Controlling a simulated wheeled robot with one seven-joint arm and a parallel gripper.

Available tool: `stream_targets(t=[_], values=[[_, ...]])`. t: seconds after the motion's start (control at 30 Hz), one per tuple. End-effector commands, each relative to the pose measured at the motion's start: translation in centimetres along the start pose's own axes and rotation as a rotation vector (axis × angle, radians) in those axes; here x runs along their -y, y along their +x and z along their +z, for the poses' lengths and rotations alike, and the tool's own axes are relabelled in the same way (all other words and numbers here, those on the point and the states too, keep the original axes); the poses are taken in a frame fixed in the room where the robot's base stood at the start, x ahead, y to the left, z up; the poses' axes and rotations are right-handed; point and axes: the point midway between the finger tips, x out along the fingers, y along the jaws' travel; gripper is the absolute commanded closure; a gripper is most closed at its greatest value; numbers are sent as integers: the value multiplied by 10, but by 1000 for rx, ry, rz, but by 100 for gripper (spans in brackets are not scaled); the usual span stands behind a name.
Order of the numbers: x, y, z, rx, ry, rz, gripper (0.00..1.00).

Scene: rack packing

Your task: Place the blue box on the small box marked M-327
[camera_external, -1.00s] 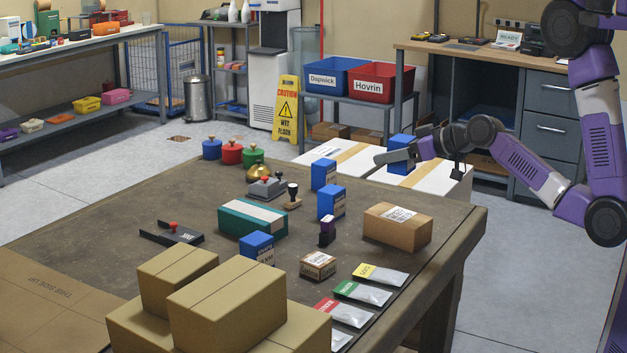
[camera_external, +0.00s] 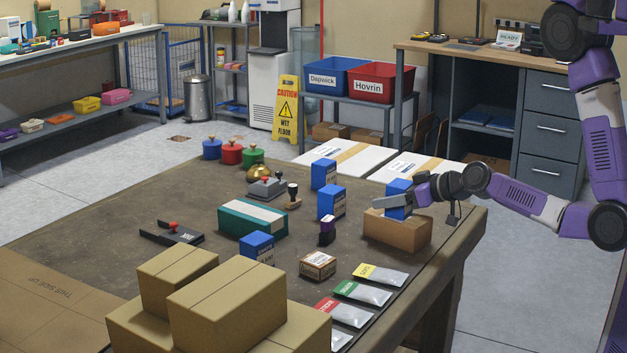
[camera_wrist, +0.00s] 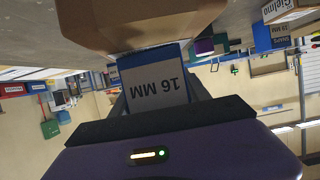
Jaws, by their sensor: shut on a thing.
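My gripper (camera_external: 390,203) is shut on a blue box (camera_external: 398,187). In the external view the blue box is upright, over or just behind the top of a brown carton (camera_external: 397,234); I cannot tell if they touch. In the wrist view the held blue box (camera_wrist: 155,86) shows a white label reading "16 MM", upside down, and the brown carton (camera_wrist: 140,22) fills the top. The carton's top label is now hidden by the gripper and box. A smaller brown box (camera_external: 318,265) stands to its left, labelled with print too small to read. I cannot read M-327 anywhere.
Other blue boxes stand on the table (camera_external: 130,215): one at the back (camera_external: 323,174), one beside it (camera_external: 331,203), one in front (camera_external: 257,246). Several sachets (camera_external: 364,292) lie in front. Large cartons (camera_external: 228,305) fill the near side.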

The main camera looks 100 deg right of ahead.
Motion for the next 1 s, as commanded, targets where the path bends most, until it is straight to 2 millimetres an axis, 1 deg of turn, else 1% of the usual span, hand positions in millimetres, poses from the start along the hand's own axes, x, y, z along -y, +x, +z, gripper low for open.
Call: stream_targets(t=[0.17,0.2,0.27,0.3,0.57,0.67,0.77,0.87,1.0], values=[[0,2,3,-1,0,-1,93],[0,1,2,0,0,-1,38],[0,1,2,0,0,-1,26],[0,1,2,0,0,-1,24],[0,1,2,0,0,0,24],[0,-1,-2,-1,1,1,24],[1,-10,1,0,1,-1,24],[1,-28,1,1,0,-3,24],[2,-58,2,2,-1,-4,24]])
